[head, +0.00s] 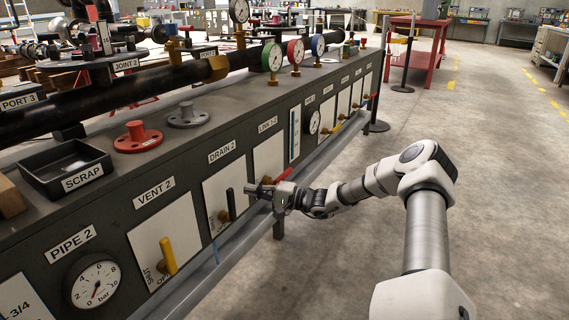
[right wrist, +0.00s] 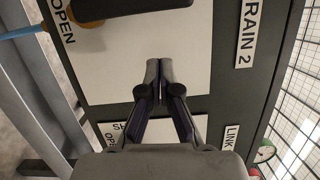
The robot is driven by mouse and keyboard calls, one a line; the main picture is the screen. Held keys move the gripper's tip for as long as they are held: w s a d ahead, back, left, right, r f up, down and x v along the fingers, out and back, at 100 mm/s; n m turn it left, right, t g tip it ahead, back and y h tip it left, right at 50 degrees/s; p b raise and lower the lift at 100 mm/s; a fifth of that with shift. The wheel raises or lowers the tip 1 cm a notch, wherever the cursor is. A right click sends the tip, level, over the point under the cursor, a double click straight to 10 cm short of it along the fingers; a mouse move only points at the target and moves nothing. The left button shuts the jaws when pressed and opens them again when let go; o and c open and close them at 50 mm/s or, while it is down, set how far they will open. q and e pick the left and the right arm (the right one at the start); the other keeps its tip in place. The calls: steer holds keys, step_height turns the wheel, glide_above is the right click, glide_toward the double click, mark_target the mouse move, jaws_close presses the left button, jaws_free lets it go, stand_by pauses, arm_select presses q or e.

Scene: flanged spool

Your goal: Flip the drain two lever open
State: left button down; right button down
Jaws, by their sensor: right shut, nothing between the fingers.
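The drain two panel is a white plate (head: 212,186) under the DRAIN 2 label (head: 222,151) on the bench front. Its black lever (head: 230,204) stands roughly upright on a brass pivot. My right gripper (head: 249,189) is just right of this lever, its closed fingers pointing left toward the plate. In the right wrist view the fingers (right wrist: 160,68) are shut and empty in front of the plate. The dark lever (right wrist: 130,8) shows at the top edge there, apart from the fingertips, near the word OPEN (right wrist: 62,25). My left gripper is out of view.
The yellow VENT 2 lever (head: 168,256) is on the left. The red LINK 1-2 lever (head: 283,175) is close to my right gripper. A grey rail (head: 235,238) runs along the bench's lower front. The floor (head: 345,255) beside the bench is clear.

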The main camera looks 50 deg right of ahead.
steer(key=p+v, duration=0.8)
steer(key=v, duration=0.2)
steer(key=shift+a+r, duration=0.1)
steer(key=shift+a, duration=0.05)
